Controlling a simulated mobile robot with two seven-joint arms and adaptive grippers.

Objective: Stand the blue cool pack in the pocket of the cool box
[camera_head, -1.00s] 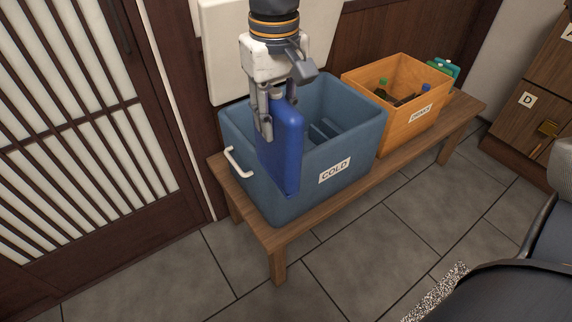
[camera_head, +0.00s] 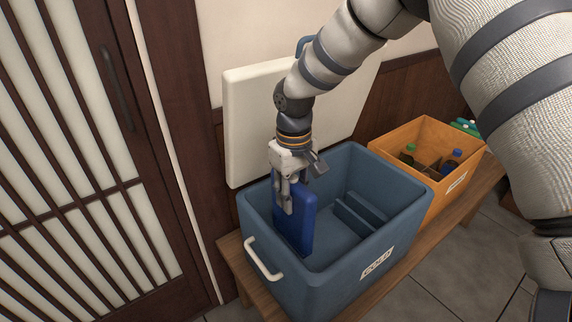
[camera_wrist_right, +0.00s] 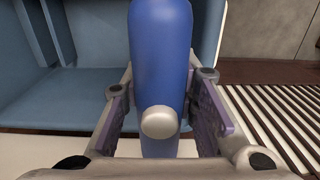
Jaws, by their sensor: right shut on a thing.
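The blue cool pack (camera_head: 300,225) hangs upright at the left part of the cool box (camera_head: 330,292), its lower part seen against the inside of the box. My right gripper (camera_head: 285,203) is shut on the pack near its top. In the right wrist view the pack (camera_wrist_right: 160,55) stands between the two finger pads, its pale cap facing the camera. The pocket, formed by thin blue dividers (camera_head: 352,218), is right of the pack, apart from it. I cannot tell how far the pack is below the rim. My left gripper is not in view.
The cool box stands on a wooden bench (camera_head: 232,262). Its white lid (camera_head: 245,125) leans upright behind it. An orange crate (camera_head: 405,135) with bottles stands close to its right. A slatted sliding door (camera_head: 85,200) is at the left.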

